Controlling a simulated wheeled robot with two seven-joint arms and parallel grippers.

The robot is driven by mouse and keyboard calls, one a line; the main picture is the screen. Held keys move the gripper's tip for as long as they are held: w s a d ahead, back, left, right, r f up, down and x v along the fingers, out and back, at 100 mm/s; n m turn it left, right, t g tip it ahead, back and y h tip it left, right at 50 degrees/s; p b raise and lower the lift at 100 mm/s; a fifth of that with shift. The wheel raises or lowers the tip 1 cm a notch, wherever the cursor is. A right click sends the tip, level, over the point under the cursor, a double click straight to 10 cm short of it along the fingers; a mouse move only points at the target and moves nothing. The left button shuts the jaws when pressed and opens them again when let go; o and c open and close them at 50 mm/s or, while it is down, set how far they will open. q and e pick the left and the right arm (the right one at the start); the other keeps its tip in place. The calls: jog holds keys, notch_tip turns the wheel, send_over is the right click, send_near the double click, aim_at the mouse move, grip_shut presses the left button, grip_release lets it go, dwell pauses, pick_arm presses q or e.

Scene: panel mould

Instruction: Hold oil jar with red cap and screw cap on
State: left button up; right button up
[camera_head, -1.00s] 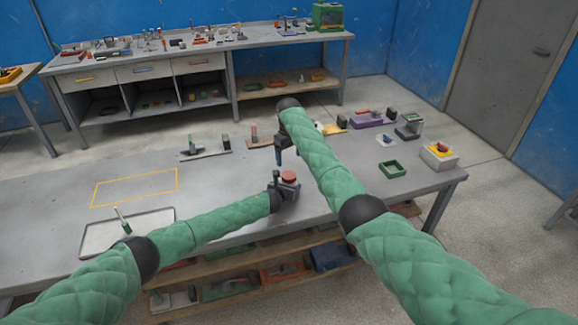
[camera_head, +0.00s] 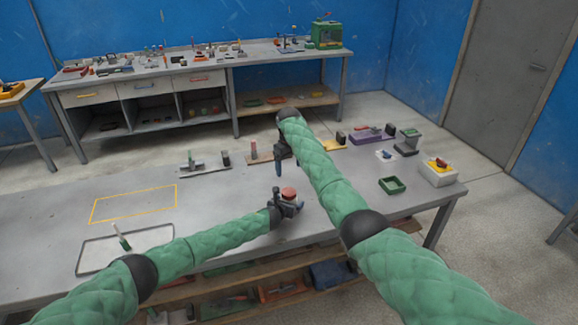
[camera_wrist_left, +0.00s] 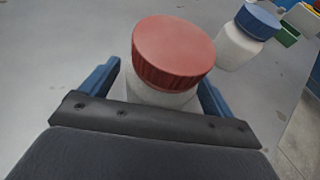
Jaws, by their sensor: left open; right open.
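The white oil jar (camera_wrist_left: 160,97) with a red cap (camera_wrist_left: 172,50) stands upright on the table in the left wrist view. The red cap sits on top of the jar; whether it is screwed tight cannot be told. In the head view the red cap (camera_head: 288,192) shows just above my left gripper (camera_head: 287,205). In the left wrist view, my left gripper (camera_wrist_left: 159,77) is open, with its blue fingers on either side of the jar. My right gripper (camera_head: 279,165) is open behind the jar, its fingers pointing down, partly hidden by my right arm.
A white jar with a blue cap (camera_wrist_left: 244,38) stands close by on the right in the left wrist view. A tray (camera_head: 155,237) lies at the left of the table, and a green open box (camera_head: 391,186) at the right. The table's left middle is clear.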

pick_arm(q)
jog(key=shift+b+v, duration=0.8)
jog(key=shift+v, duration=3.05)
